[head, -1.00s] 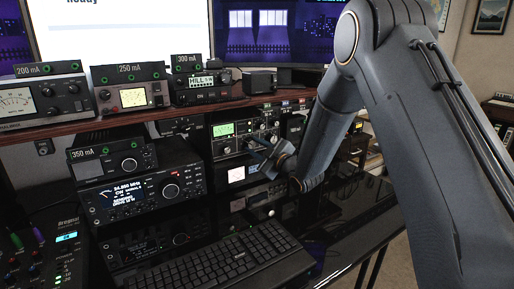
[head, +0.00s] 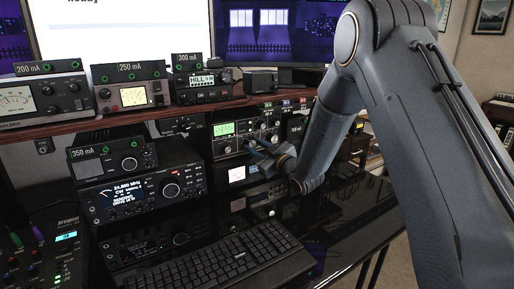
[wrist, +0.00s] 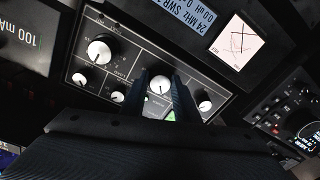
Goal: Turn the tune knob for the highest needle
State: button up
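The tuner (head: 243,133) is a dark box with a green display and several knobs, under the wooden shelf. In the wrist view its panel (wrist: 128,58) is upside down, with a large white-capped knob (wrist: 99,48) and several smaller ones. My gripper (head: 258,149) is at the tuner's front in the head view. In the wrist view my gripper (wrist: 161,80) has its fingers apart, with a white-capped knob (wrist: 160,84) between them. I cannot tell whether the fingers touch it. The labels are too small to tell which is the tune knob. A cross-needle meter (wrist: 238,43) shows beside the panel.
A radio (head: 145,190) with a lit screen stands left of the tuner. A keyboard (head: 225,262) lies in front on the dark desk. The shelf edge (head: 120,120) runs above, carrying several meter boxes. The desk is clear right of the keyboard.

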jog(key=o, duration=0.4)
jog(key=shift+d, duration=0.1)
jog(key=shift+o, duration=0.2)
jog(key=v, duration=0.7)
jog(key=shift+s+d+b, duration=0.2)
jog(key=shift+s+b, duration=0.1)
jog(key=shift+b, duration=0.05)
dwell(1.0)
